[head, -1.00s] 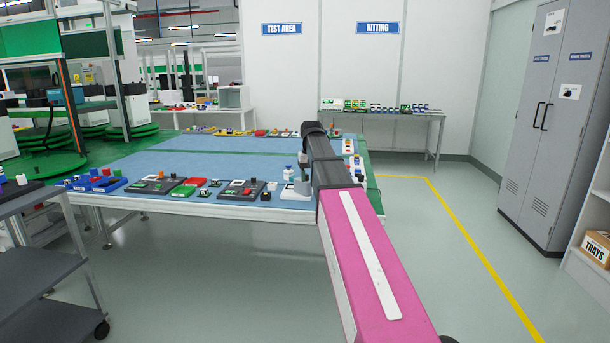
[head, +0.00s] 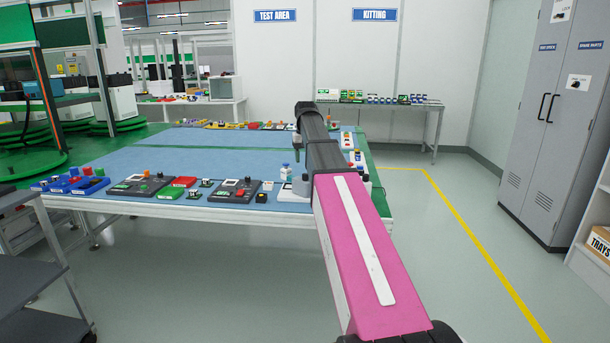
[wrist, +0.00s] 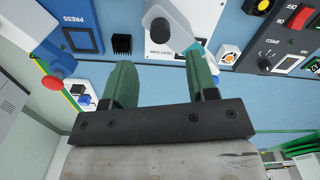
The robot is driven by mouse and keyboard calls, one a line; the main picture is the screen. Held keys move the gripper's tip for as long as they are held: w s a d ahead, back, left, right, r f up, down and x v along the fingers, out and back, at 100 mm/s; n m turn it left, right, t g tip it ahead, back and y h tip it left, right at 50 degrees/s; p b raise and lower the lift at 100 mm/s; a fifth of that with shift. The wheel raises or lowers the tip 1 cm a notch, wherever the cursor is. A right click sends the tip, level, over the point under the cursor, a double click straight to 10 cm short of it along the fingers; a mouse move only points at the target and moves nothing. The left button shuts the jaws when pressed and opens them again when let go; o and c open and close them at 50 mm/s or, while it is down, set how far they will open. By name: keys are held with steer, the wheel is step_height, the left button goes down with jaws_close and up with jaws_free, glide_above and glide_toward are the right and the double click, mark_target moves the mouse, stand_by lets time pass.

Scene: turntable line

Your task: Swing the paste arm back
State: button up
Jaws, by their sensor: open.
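In the wrist view, my gripper (wrist: 160,62) is open, with its two green fingers apart and nothing clearly between them. Just beyond the fingertips is a white plate (wrist: 172,14) with a black round knob (wrist: 160,30) and small lettering. A pale, narrow piece (wrist: 188,36) reaches down from it to the right finger; it may be the paste arm, and I cannot tell whether it touches the finger. In the head view, a white-based device (head: 287,189) with a small bottle (head: 286,170) stands at the table's front edge, partly hidden by my arm.
The blue-topped table (head: 130,207) carries several dark panels and coloured parts along its edges. A blue press unit (wrist: 72,30) and a black block (wrist: 122,44) are left of the plate; a dark speed panel (wrist: 270,48) is right. The floor right of the table is clear.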

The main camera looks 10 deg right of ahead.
mark_target(294, 181)
step_height(294, 181, down, 7)
steer(key=shift+f, duration=0.15)
stand_by(0.4)
jaws_close()
